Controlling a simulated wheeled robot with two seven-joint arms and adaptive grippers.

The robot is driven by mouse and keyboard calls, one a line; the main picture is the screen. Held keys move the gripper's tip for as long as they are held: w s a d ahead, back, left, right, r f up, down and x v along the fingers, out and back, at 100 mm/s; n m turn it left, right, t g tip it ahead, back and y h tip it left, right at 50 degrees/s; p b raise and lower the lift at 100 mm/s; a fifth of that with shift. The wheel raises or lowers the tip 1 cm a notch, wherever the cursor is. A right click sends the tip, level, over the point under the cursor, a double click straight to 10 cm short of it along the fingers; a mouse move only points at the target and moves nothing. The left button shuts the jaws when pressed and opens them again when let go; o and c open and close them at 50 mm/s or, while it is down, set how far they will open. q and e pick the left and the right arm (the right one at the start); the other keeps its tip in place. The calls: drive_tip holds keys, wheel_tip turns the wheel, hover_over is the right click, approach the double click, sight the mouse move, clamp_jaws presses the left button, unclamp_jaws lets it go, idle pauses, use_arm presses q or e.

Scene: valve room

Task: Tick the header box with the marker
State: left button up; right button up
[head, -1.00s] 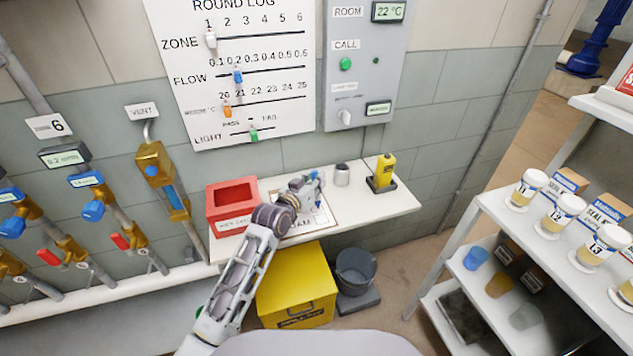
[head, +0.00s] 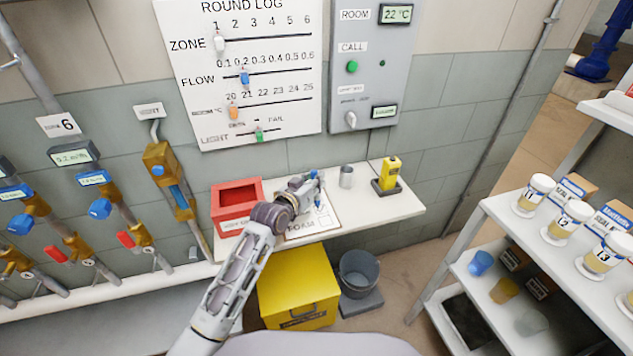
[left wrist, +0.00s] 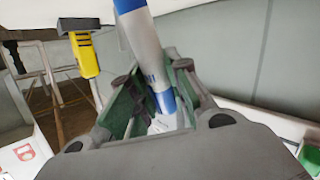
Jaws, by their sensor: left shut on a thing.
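My left gripper (head: 314,188) is over the clipboard sheet (head: 325,222) on the white wall shelf. In the left wrist view the left gripper (left wrist: 152,100) is shut on a white and blue marker (left wrist: 143,45), which stands tilted between the fingers. In the head view only small blue bits of the marker show beside the fingers. The sheet has large dark lettering at its near edge, partly covered by my arm. I cannot make out the header box, nor whether the marker touches the sheet. My right gripper is not in view.
A red open bin (head: 237,208) stands left of the clipboard. A metal cup (head: 346,177) and a yellow device (head: 389,174) stand to its right. A yellow box (head: 298,290) and grey bucket (head: 358,272) are below. The round log board (head: 240,70) hangs behind.

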use_arm(q)
drive_tip(key=shift+f, duration=0.1)
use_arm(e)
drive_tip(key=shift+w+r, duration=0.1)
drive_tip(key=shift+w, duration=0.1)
use_arm(q)
drive_tip(key=shift+s+d+p, duration=0.3)
drive_tip(key=shift+d+p, duration=0.3)
drive_tip(key=shift+d, duration=0.1)
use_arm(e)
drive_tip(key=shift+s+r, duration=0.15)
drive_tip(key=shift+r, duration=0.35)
use_arm(q)
drive_tip(key=shift+s+a+p, duration=0.35)
drive_tip(key=shift+a+p, duration=0.05)
drive_tip(key=shift+p, duration=0.15)
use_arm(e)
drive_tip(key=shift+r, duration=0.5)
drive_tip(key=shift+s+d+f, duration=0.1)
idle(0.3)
